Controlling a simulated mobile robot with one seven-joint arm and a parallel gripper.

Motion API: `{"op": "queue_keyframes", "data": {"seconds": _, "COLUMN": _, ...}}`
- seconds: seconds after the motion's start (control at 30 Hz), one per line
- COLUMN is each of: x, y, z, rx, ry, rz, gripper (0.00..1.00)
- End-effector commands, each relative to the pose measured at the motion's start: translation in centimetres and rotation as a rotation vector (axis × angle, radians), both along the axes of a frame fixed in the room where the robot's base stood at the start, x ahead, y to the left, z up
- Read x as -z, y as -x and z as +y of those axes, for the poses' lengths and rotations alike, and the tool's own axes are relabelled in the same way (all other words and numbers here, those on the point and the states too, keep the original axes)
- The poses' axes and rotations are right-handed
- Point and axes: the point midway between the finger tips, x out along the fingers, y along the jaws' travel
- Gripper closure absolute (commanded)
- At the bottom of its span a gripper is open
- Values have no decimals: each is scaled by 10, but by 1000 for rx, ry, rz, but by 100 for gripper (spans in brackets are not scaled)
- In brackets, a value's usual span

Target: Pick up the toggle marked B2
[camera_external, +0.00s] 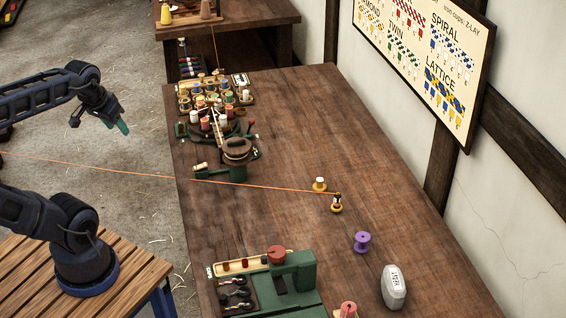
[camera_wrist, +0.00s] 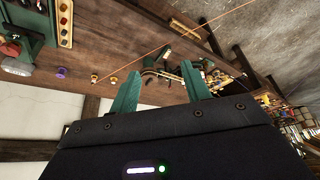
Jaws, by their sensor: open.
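My gripper (camera_external: 120,126) hangs in the air left of the long wooden table, above the floor. In the wrist view its two green fingers (camera_wrist: 160,88) are apart with nothing between them. No marking B2 can be read in either view, so I cannot tell which piece is that toggle. Small dark and red pieces sit in a pale wooden tray (camera_external: 215,271) beside the green machine at the table's front. Several dark pieces with metal parts lie in a black tray (camera_external: 227,303) just in front of it. The wooden tray also shows at the upper left of the wrist view (camera_wrist: 66,42).
An orange line (camera_external: 265,186) runs taut across the table to a small spool (camera_external: 337,204). A purple spool (camera_external: 362,241) and a grey weight (camera_external: 393,288) stand to the right. Coloured spools (camera_external: 215,95) crowd the far left. The table's middle right is mostly clear.

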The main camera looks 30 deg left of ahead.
Motion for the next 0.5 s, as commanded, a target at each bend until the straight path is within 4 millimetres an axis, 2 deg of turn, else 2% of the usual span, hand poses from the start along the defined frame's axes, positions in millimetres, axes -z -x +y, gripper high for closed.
{"op": "queue_keyframes", "data": {"seconds": 0.3, "x": -1, "y": -3, "z": -1, "rx": 4, "ry": -4, "rz": 1, "gripper": 53}}
{"op": "queue_keyframes", "data": {"seconds": 0.37, "x": -2, "y": -9, "z": -2, "rx": 12, "ry": -10, "rz": 2, "gripper": 53}}
{"op": "queue_keyframes", "data": {"seconds": 0.5, "x": -7, "y": -36, "z": -11, "rx": 48, "ry": -38, "rz": 8, "gripper": 53}}
